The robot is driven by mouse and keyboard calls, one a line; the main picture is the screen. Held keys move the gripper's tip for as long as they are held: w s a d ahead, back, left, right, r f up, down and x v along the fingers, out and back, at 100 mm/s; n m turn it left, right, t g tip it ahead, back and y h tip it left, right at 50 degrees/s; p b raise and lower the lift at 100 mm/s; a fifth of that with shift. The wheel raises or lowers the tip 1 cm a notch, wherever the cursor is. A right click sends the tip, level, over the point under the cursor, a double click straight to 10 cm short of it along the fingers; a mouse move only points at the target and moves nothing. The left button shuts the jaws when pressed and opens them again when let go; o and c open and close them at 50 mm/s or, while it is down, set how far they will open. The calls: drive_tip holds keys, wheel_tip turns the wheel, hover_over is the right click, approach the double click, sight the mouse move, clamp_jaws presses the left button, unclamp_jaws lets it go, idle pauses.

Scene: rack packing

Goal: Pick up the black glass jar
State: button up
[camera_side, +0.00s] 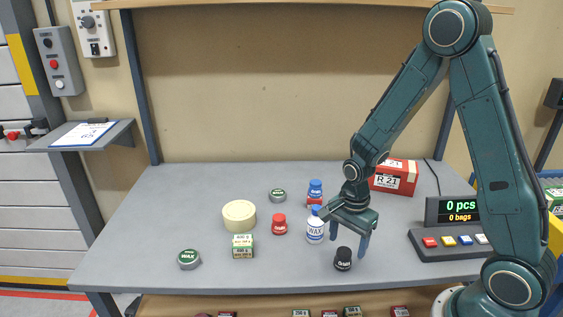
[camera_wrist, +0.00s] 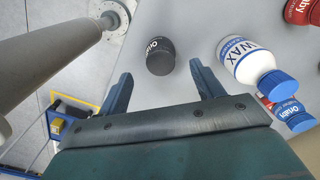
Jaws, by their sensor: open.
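The black glass jar (camera_side: 343,259) stands on the grey table near its front edge, with white lettering on its side. I cannot tell the exact height of the fingertips above the table.
A white bottle with a blue cap (camera_side: 315,230) labelled WAX stands just left of my gripper. A counter display (camera_side: 455,210) is at right.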

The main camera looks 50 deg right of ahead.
sight(345, 250)
drive_tip(key=shift+f, duration=0.3)
drive_tip(key=shift+f, duration=0.1)
drive_tip(key=shift+w+f, duration=0.1)
drive_tip(key=shift+f, duration=2.35)
drive_tip(key=shift+c, duration=0.5)
drive_tip(key=c, duration=1.1)
